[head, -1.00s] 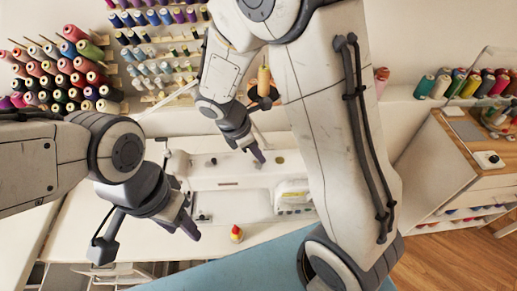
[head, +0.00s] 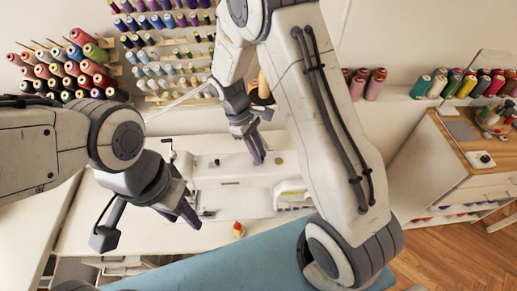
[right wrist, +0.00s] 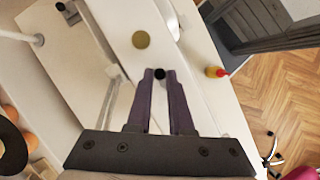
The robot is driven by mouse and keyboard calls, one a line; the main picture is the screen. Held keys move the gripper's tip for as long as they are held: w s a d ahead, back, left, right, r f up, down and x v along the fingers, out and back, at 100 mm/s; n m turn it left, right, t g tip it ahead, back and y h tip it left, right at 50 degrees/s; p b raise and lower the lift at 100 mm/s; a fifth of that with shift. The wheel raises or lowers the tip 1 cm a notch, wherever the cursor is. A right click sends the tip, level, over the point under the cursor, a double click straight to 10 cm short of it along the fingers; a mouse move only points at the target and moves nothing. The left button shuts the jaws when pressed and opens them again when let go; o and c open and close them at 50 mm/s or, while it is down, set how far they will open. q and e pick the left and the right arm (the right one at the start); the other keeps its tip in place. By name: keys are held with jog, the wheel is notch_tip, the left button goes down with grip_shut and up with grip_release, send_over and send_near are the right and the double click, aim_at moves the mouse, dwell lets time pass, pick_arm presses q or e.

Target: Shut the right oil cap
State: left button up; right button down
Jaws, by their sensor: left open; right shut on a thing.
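A white sewing machine (head: 235,185) lies on the white table. In the right wrist view a small round black cap (right wrist: 160,73) is between the tips of my purple right gripper fingers (right wrist: 160,76). The gripper is shut on it, at the machine's white top. A flat brass disc (right wrist: 141,40) is apart from the fingers, just beyond the cap; it also shows in the head view (head: 278,161). In the head view my right gripper (head: 259,161) points down at the machine and hides the cap. My left gripper (head: 190,216) is open and empty, in front of the machine.
A small red and yellow bottle (head: 238,230) stands in front of the machine. A blue surface (head: 225,264) is nearest to me. Thread spools (head: 75,68) fill the back wall, and a wooden-topped cabinet (head: 470,150) stands at the right.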

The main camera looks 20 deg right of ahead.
jog(key=shift+d+m+y+p, duration=0.1)
jog(key=shift+m+y+p, duration=0.25)
jog(key=shift+m, duration=0.75)
jog(key=c, duration=0.8)
grip_release()
jog(key=b+v, duration=0.2)
jog(key=v, duration=0.8)
jog(key=shift+w+r, duration=0.25)
